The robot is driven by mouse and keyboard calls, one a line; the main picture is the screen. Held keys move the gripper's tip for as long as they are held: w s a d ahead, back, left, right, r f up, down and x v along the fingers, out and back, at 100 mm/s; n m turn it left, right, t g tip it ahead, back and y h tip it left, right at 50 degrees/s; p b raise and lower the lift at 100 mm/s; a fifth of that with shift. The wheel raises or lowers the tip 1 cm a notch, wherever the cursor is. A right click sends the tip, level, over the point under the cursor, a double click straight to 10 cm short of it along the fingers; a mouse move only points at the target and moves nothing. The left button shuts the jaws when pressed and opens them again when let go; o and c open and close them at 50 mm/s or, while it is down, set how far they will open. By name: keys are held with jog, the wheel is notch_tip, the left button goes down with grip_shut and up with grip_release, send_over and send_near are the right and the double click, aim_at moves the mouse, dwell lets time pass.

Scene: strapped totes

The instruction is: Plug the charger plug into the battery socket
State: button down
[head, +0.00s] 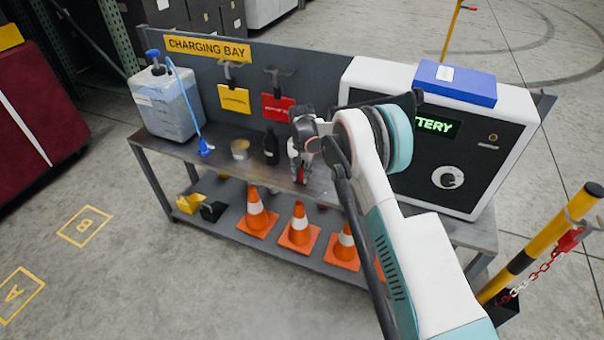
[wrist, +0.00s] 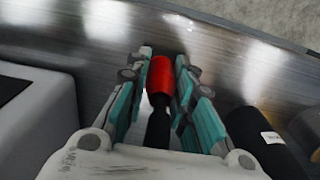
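The battery unit is a white box with a black front (head: 405,180) at the right end of the bench, with a lit green sign partly hidden by my arm. A round white-and-black fitting (head: 448,177), which looks like the socket, is low on its front. My gripper (head: 300,170) is low over the bench, left of the box. In the wrist view, my gripper's fingers (wrist: 163,72) flank a red-ended black piece (wrist: 160,76), probably the charger plug. Whether both fingers touch it is unclear. Its black lower part runs out of sight beneath the gripper.
A black bottle (head: 270,145) and a tan can (head: 240,149) stand left of my gripper. A jug (head: 167,103) with a blue hose is at the left end. A blue case (head: 455,84) lies on the box.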

jog(key=shift+r, duration=0.15)
jog(key=shift+r+p, duration=1.15)
jog(key=shift+r, duration=1.7)
jog(key=shift+r, duration=0.1)
